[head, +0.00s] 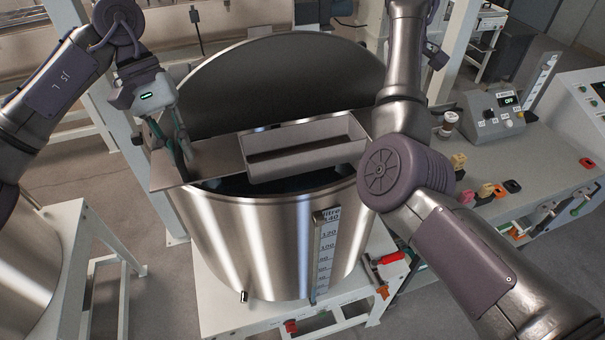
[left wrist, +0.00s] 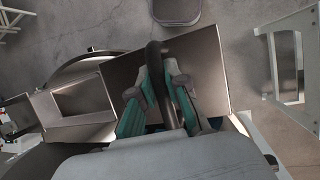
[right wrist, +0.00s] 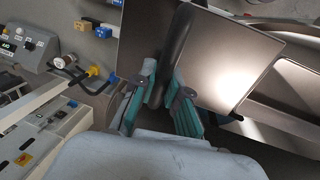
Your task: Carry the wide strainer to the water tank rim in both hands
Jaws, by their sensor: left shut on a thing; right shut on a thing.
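The wide strainer (head: 305,146), a shallow metal box between flat side plates, spans the open mouth of the steel water tank (head: 265,235). Its left plate (head: 167,172) sticks out past the tank's left rim. I cannot tell whether it touches the rim. My left gripper (head: 178,143) is shut on the dark handle of the left plate, as the left wrist view (left wrist: 160,78) shows. My right gripper (right wrist: 166,82) is shut on the dark handle of the right plate (right wrist: 240,60); in the head view my right arm hides that end.
A large round lid (head: 275,80) stands tilted up behind the tank mouth. A red-handled clamp (head: 388,258) is at the stand's right front. A bench with a control box (head: 492,116) and coloured blocks (head: 490,191) is at the right. Another tank (head: 25,255) stands at the left.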

